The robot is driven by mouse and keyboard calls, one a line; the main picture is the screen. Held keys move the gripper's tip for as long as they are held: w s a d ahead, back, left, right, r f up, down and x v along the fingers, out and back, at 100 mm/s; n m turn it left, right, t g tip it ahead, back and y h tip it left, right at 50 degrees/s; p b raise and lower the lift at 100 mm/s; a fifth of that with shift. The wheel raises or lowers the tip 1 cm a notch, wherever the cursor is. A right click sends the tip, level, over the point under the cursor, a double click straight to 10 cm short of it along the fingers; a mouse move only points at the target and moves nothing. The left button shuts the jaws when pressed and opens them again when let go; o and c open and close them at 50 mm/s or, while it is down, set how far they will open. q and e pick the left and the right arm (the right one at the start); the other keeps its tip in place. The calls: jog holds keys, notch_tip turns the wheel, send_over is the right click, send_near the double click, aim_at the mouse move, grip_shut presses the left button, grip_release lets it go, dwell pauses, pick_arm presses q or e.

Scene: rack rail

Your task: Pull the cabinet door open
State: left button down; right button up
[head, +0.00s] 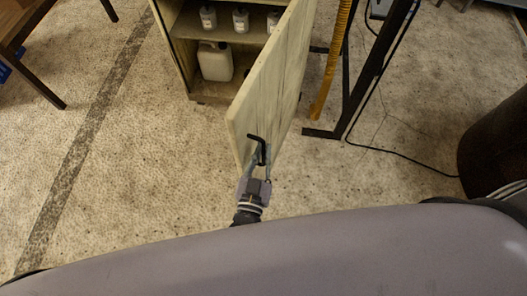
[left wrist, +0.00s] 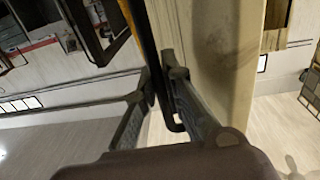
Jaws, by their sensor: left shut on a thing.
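The cabinet (head: 185,62) stands at the top of the head view. Its pale wooden door (head: 275,85) is swung open toward me, and the shelves inside show. A black handle (head: 263,150) sits on the door near its free edge. My left gripper (head: 260,160) is shut on the handle. In the left wrist view the two fingers (left wrist: 158,98) are at the handle (left wrist: 176,122), beside the door (left wrist: 215,60). Part of the handle is hidden by the fingers. My right gripper is not in view.
White bottles (head: 240,20) and a jug (head: 215,61) stand on the cabinet shelves. A black metal stand (head: 365,80) and a yellow hose (head: 333,65) are right of the door, with a cable on the floor. A wooden table (head: 18,45) is at upper left. The floor left of the door is clear.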

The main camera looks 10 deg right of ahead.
pick_arm(q)
jog(key=shift+r, duration=0.1)
jog(key=c, duration=1.7)
grip_release()
jog(key=v, duration=1.2)
